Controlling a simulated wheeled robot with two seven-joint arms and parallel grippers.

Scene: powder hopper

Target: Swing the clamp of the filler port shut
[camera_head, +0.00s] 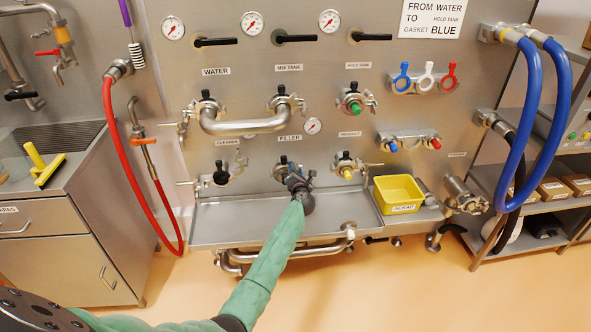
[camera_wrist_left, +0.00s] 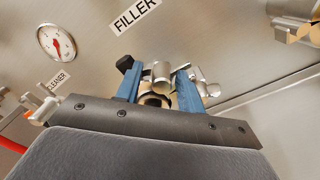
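The filler port (camera_head: 281,172) is on the steel panel below the FILLER label (camera_head: 290,139), mostly hidden behind my left gripper (camera_head: 294,178) in the head view. In the left wrist view, the two blue fingers of my left gripper (camera_wrist_left: 158,88) stand apart on either side of the port's metal fittings. The metal clamp (camera_wrist_left: 161,73) shows between and just beyond the fingertips, with a black knob at the left finger. I cannot tell whether the fingers touch it, or how far the clamp is swung. My right gripper is not in view.
A neighbouring port with a green centre (camera_head: 354,106) and a bent pipe (camera_head: 243,125) sit above. A steel drip tray (camera_head: 230,225) lies below, with a yellow bin (camera_head: 399,191) to the right. A red hose (camera_head: 121,150) hangs at the left, blue hoses (camera_head: 530,100) at the right.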

